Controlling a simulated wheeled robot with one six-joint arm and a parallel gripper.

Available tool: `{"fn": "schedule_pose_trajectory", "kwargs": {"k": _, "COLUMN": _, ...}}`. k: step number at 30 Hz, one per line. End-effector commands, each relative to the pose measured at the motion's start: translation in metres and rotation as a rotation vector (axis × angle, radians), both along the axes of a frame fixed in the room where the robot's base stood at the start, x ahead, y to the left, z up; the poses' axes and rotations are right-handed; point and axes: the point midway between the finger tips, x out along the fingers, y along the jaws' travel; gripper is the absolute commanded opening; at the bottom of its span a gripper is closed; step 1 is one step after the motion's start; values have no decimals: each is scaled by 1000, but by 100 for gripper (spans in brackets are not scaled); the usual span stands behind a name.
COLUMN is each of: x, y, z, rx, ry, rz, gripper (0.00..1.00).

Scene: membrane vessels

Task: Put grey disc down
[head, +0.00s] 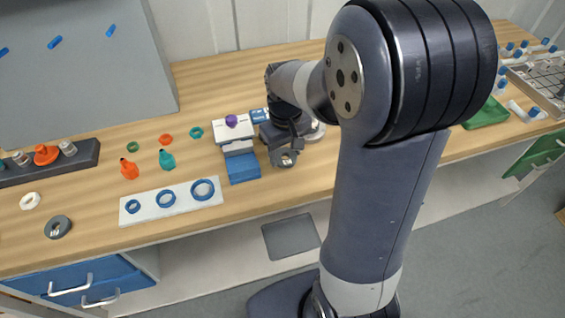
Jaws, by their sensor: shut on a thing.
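My gripper (283,143) is over the bench, right of the blue block, and points down toward the front edge. It is shut on a grey disc (285,159), a dark ring-like piece with a lighter centre. My fingers cover part of the disc's upper side. I cannot tell whether the disc touches the bench top. A second grey disc (58,227) with a light centre lies on the wooden bench at the far left, well away from my gripper.
A white device with a purple knob (232,129) and a blue block (243,168) stand just left of my gripper. A white plate with blue rings (172,201), orange and teal bottles (129,169), a white ring (30,201) and a dark rack (90,151) lie farther left.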

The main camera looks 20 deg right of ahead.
Motion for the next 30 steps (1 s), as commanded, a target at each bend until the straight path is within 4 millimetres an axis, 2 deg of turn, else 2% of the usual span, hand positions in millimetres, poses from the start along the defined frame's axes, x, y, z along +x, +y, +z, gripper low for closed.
{"fn": "schedule_pose_trajectory", "kwargs": {"k": 8, "x": -1, "y": 0, "z": -36, "rx": 0, "ry": 3, "rz": 0, "gripper": 30}}
{"fn": "schedule_pose_trajectory", "kwargs": {"k": 20, "x": 0, "y": 0, "z": -42, "rx": 0, "ry": 0, "rz": 0, "gripper": 30}}
{"fn": "schedule_pose_trajectory", "kwargs": {"k": 21, "x": 0, "y": 0, "z": -42, "rx": 0, "ry": 0, "rz": 0, "gripper": 53}}
{"fn": "schedule_pose_trajectory", "kwargs": {"k": 28, "x": 0, "y": 0, "z": -41, "rx": 0, "ry": 0, "rz": 0, "gripper": 72}}
{"fn": "schedule_pose_trajectory", "kwargs": {"k": 30, "x": 0, "y": 0, "z": -41, "rx": 0, "ry": 0, "rz": 0, "gripper": 74}}
